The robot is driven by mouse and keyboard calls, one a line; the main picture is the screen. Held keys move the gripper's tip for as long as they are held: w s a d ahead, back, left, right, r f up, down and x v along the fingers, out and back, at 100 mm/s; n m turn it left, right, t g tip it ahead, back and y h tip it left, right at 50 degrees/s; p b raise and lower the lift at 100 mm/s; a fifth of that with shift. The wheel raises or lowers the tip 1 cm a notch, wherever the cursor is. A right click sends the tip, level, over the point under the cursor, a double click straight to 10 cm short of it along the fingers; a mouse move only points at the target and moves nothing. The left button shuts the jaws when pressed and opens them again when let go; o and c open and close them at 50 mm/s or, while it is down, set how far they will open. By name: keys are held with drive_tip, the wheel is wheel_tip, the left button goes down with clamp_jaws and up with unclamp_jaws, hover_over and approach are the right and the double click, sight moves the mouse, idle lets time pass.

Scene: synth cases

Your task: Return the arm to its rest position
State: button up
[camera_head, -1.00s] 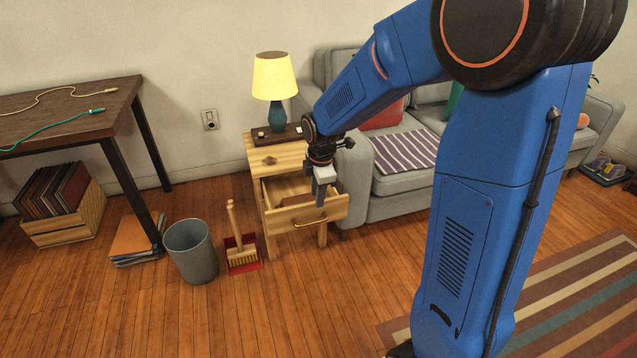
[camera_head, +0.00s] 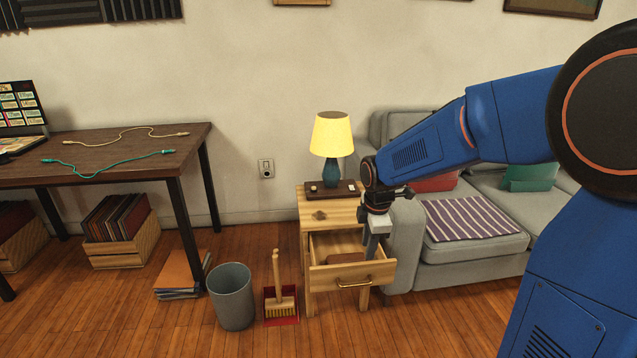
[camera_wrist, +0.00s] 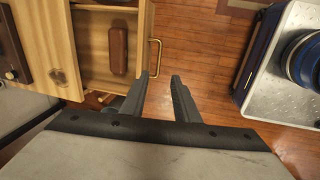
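My gripper (camera_head: 371,247) hangs fingers-down at the right end of the nightstand's open drawer (camera_head: 353,275). In the wrist view my gripper (camera_wrist: 160,77) has its two dark fingers apart with nothing between them, only floor showing. The arm reaches in from the right, stretched out over the sofa side. A brown case (camera_wrist: 119,50) lies inside the drawer (camera_wrist: 95,68); it also partly shows in the head view (camera_head: 345,259) behind the drawer front. I cannot tell exactly how high the fingers are above the drawer.
The nightstand (camera_head: 318,215) carries a lamp (camera_head: 332,140) and a dark tray (camera_head: 320,192). The sofa (camera_head: 400,245) stands close on the right. A bin (camera_head: 231,300) and a broom with red dustpan (camera_head: 281,295) stand left in front. A desk (camera_head: 120,150) is farther left.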

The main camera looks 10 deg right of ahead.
drive_tip(key=s+d+r+m+t, duration=0.1)
drive_tip(key=s+d+r+m, duration=0.1)
drive_tip(key=s+m, duration=0.4)
drive_tip(key=s+d+r+m, duration=0.1)
drive_tip(key=s+r+m, duration=0.2)
drive_tip(key=s, duration=1)
drive_tip(key=s+d+r+m+t, duration=0.1)
drive_tip(key=s+d+r+m, duration=0.1)
drive_tip(key=s+m, duration=0.6)
drive_tip(key=s+r, duration=0.1)
drive_tip(key=s, duration=0.1)
drive_tip(key=shift+s+d+r+m+t, duration=0.25)
drive_tip(key=shift+s+d+m+t, duration=0.05)
